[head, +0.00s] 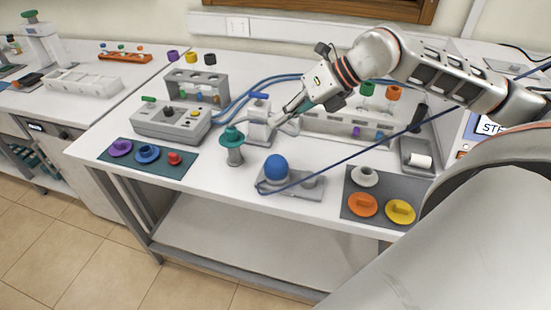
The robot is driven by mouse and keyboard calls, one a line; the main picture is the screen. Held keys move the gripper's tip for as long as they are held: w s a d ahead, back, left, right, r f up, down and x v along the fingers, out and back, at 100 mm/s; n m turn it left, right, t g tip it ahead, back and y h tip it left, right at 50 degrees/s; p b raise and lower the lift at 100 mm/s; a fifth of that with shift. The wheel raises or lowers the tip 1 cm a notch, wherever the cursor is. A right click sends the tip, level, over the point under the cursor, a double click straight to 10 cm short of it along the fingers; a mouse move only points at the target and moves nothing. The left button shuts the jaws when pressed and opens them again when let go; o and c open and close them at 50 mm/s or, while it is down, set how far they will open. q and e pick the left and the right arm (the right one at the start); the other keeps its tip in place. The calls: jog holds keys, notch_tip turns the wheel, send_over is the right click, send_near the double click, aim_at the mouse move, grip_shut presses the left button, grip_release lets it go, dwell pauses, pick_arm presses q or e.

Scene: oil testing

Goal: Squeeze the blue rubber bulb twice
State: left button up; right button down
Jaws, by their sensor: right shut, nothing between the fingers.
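The blue rubber bulb (276,167) stands upright on a small grey base (318,192) near the front middle of the table. A thin blue tube runs from beside the base up to the right. My right gripper (284,119) is shut and empty. It is above and behind the bulb, apart from it, close to a small white device with a blue top (259,119). The fingertips partly overlap that device in the picture. My left gripper is not in view.
A grey control box (170,124) and a green mat (129,167) with coloured caps are at left. A teal-topped grey stand (233,147) is left of the bulb. A dark mat (352,208) with caps lies right. Racks stand behind. The front edge near the bulb is clear.

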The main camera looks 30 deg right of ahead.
jog(key=f, duration=0.1)
jog(key=b, duration=0.3)
send_over(279, 159)
notch_tip(279, 159, down, 5)
jog(key=shift+r, duration=0.1)
notch_tip(279, 159, down, 2)
jog(key=shift+f+b, duration=0.25)
jog(key=shift+b, duration=0.95)
jog(key=shift+f, duration=0.1)
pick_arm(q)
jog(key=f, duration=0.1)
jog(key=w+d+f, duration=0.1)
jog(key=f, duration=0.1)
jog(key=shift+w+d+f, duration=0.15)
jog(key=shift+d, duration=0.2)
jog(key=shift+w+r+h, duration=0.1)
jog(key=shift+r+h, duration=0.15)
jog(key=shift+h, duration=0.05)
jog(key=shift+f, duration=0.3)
pick_arm(e)
jog(key=shift+f, duration=0.1)
pick_arm(q)
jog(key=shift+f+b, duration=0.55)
jog(key=shift+b, duration=0.15)
pick_arm(e)
jog(key=shift+f, duration=0.35)
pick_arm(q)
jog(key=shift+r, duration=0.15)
